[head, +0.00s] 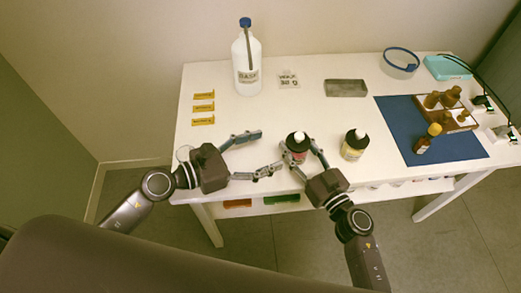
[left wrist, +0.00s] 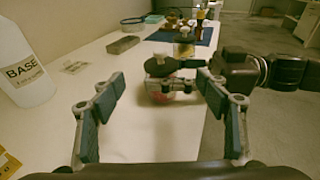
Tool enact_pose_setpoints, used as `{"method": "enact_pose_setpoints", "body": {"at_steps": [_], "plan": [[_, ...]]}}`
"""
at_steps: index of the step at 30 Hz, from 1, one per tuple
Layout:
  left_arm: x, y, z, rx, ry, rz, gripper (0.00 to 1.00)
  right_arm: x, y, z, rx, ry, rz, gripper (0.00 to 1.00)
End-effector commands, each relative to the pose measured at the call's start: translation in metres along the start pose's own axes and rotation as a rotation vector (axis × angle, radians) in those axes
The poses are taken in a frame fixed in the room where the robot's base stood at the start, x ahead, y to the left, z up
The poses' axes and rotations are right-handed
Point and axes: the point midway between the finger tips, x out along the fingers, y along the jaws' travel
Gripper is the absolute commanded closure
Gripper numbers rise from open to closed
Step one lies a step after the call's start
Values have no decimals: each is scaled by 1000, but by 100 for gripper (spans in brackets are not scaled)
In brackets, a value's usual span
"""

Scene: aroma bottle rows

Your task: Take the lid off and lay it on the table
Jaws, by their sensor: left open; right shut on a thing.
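A bottle with a red-pink body (head: 297,156) stands near the table's front edge, and it also shows in the left wrist view (left wrist: 162,96). Its black lid (head: 294,142) with a white tip is on it; the lid also shows in the left wrist view (left wrist: 163,70). My right gripper (head: 299,151) is shut around the bottle's body. My left gripper (head: 269,151) is open and empty, just left of the bottle, its fingers spread toward it.
A second black-capped bottle (head: 352,150) stands to the right. A large BASE bottle (head: 247,70), a grey block (head: 346,88), yellow labels (head: 203,108) and a clear blue-rimmed bowl (head: 399,65) stand farther back. A blue mat (head: 398,120) holds a wooden rack (head: 460,120) and brown bottles.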

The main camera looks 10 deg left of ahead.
Motion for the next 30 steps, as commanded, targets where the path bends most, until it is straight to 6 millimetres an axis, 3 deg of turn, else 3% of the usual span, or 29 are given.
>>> {"method": "enact_pose_setpoints", "body": {"at_steps": [15, 21, 30], "plan": [[92, -1, 1, 1, -2, -2, 32, 0, 0, -1, 0, 1, 0, 100], [108, -1, 1, 2, 0, -2, 32, 0, 0, -1, 0, 1, 0, 100], [111, -1, 0, 3, 1, -3, 32, 0, 0, 0, 0, 1, 1, 100]]}}
